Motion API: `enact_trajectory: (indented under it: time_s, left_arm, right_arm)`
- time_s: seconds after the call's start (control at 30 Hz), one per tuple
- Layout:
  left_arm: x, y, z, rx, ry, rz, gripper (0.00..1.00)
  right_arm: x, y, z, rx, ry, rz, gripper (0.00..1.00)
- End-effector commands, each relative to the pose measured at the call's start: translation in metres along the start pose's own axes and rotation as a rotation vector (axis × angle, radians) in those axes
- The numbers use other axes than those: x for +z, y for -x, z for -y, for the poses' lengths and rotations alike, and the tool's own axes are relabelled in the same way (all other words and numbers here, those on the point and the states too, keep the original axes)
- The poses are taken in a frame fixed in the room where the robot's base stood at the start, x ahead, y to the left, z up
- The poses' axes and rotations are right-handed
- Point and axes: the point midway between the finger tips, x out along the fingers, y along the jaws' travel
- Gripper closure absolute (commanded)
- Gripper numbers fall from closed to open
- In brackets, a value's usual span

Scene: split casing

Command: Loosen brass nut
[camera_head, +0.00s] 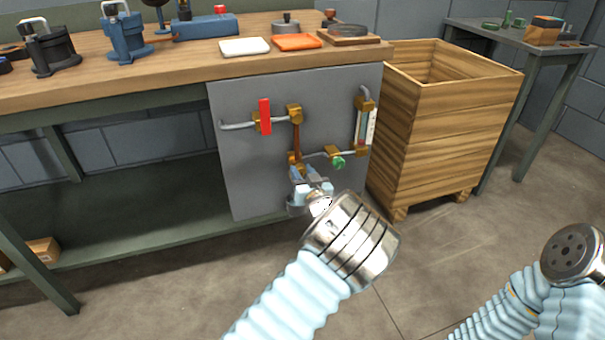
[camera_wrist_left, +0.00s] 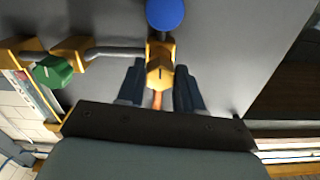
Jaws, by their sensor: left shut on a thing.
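The brass nut (camera_wrist_left: 160,72) sits on the pipework of a grey panel, at the end of a copper pipe. In the left wrist view it lies between the dark fingers of my left gripper (camera_wrist_left: 159,80), which is shut on it. In the head view my left gripper (camera_head: 298,174) reaches the lower end of the copper pipe (camera_head: 296,138) and mostly hides the nut. A blue round knob (camera_wrist_left: 165,13) shows just beyond the nut in the wrist view. My right arm shows at the lower right of the head view, but its gripper does not.
The panel (camera_head: 245,185) also carries a red handle (camera_head: 264,117), a green knob (camera_head: 339,162) and a glass gauge (camera_head: 362,127). A workbench (camera_head: 110,82) with vises and trays stands above. A wooden crate (camera_head: 440,120) stands close on the right. Open floor lies in front.

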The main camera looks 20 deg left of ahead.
Motion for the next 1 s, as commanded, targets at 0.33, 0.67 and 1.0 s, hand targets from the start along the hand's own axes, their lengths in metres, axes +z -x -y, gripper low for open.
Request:
enact_trajectory:
  time_s: [0.33,0.67,1.0]
  left_arm:
    - [0.002,0.0,0.0,0.0,0.052,0.001,0.95]
    - [0.006,0.0,0.0,-0.001,0.284,0.001,0.95]
    - [0.006,0.0,0.0,-0.001,0.606,0.0,0.95]
  right_arm:
    - [-0.001,-0.007,-0.004,0.003,-0.002,-0.003,0.57]
    - [-0.002,-0.036,-0.018,0.006,-0.007,-0.007,0.57]
    - [0.001,-0.075,-0.028,-0.003,-0.005,0.005,0.57]
